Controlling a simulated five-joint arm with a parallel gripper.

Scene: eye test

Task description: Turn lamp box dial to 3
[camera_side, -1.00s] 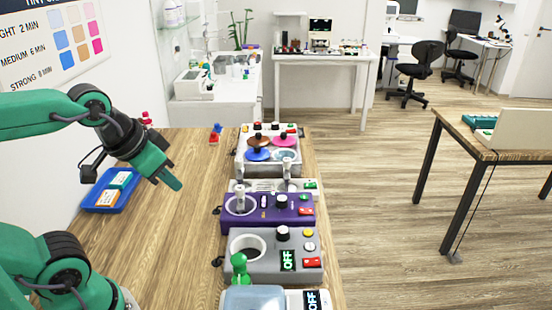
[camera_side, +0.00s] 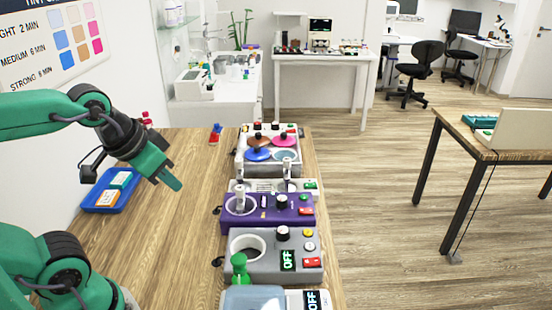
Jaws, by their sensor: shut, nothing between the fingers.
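My gripper (camera_side: 174,182) is shut and empty, held in the air above the left part of the wooden bench. It is apart from every device. I cannot tell for certain which device is the lamp box. A grey box (camera_side: 232,262) has a round opening, a black dial with a white top (camera_side: 282,233), a yellow button, a red switch and a display reading OFF. A purple box (camera_side: 262,222) behind it has a similar dial (camera_side: 282,201). The dial numbers are too small to read.
A white device with coloured discs (camera_side: 268,168) stands at the back of the row. A green knobbed piece (camera_side: 239,264) and a pale blue lid (camera_side: 252,298) are at the front. A blue tray (camera_side: 101,207) lies left. Bare bench (camera_side: 180,240) lies between my arm and the boxes.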

